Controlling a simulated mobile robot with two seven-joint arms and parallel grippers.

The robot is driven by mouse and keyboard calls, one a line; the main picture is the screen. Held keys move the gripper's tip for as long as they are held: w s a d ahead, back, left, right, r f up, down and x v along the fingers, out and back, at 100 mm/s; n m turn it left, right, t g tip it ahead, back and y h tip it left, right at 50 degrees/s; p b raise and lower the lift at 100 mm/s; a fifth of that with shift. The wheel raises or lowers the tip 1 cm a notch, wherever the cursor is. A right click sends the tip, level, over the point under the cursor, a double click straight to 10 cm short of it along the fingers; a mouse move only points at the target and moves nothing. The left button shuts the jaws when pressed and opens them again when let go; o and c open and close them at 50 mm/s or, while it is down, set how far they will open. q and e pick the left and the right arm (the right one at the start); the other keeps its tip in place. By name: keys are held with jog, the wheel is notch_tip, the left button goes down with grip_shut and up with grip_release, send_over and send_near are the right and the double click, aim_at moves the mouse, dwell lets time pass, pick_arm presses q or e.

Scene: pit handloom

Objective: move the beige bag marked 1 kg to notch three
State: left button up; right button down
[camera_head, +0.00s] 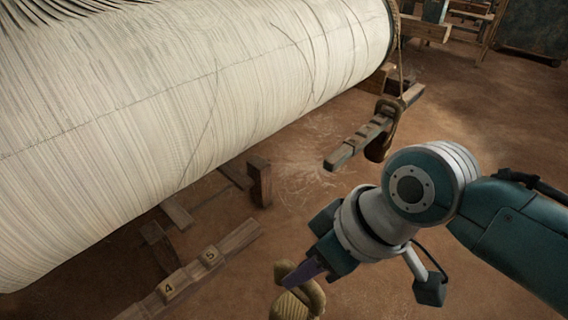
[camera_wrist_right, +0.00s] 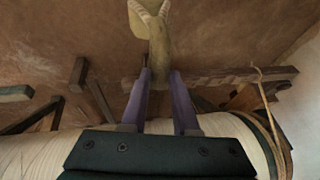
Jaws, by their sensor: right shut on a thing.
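The beige bag (camera_head: 297,303) hangs at the bottom edge of the head view, partly cut off. My right gripper (camera_head: 303,274) is shut on its upper part. In the right wrist view the bag (camera_wrist_right: 158,45) sits at the tips of the purple fingers (camera_wrist_right: 160,82). No 1 kg mark can be read on it. The notched wooden beam (camera_head: 235,240) shows tags 4 (camera_head: 169,289) and 5 (camera_head: 210,256), left of the bag. The beam runs out of the frame at lower left, and notch three is not visible. My left gripper is not in view.
A large roll of pale warp threads (camera_head: 190,100) fills the upper left. Wooden posts (camera_head: 260,182) stand under the roll. The brown floor (camera_head: 480,110) at right is mostly clear.

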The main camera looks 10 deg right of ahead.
aim_at(319, 289)
jog(key=shift+s+d+r+p, duration=0.2)
jog(key=shift+s+d+p, duration=0.2)
jog(key=shift+s, duration=0.1)
jog(key=shift+s+d+p, duration=0.35)
jog(key=shift+s+d, duration=0.3)
jog(key=shift+s, duration=0.2)
jog(key=shift+s+d+r+p, duration=0.25)
jog(key=shift+s+d+p, duration=0.6)
jog(key=shift+s+p, duration=0.15)
jog(key=shift+s+d+r+p, duration=0.2)
jog(key=shift+s+d+p, duration=0.65)
jog(key=shift+s, duration=0.2)
jog(key=shift+a, duration=0.1)
